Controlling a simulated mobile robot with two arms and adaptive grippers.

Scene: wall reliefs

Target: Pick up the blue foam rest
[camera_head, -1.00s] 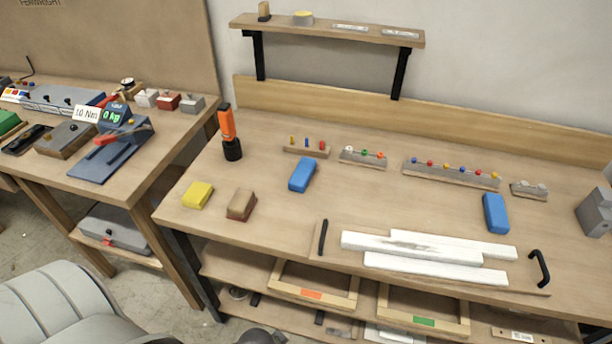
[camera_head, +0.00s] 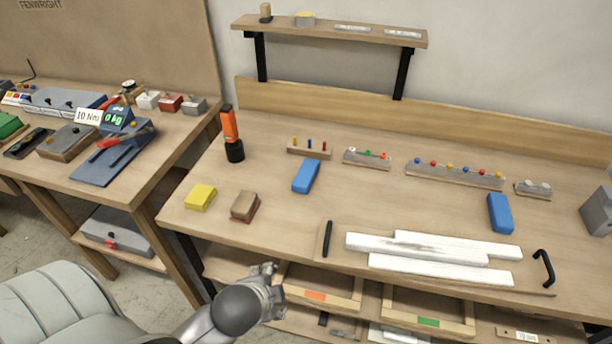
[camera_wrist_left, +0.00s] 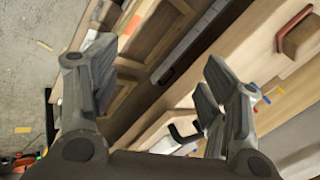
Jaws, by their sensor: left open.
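Two blue foam blocks lie on the workbench in the head view. One blue block (camera_head: 306,176) is left of centre, in front of a small peg rack. The other blue block (camera_head: 500,213) is on the right, behind the tray with white strips. My left gripper (camera_head: 273,283) is low at the bench's front edge, beside the lower shelf and apart from both blocks. In the left wrist view my left gripper (camera_wrist_left: 160,90) has its fingers spread wide with nothing between them. My right gripper is not in view.
A tray (camera_head: 330,252) with white strips and black handles fills the bench's front right. A yellow block (camera_head: 200,197), a brown block (camera_head: 245,206) and an orange torch (camera_head: 231,132) stand at the left. Racks line the back. A chair (camera_head: 60,310) is at lower left.

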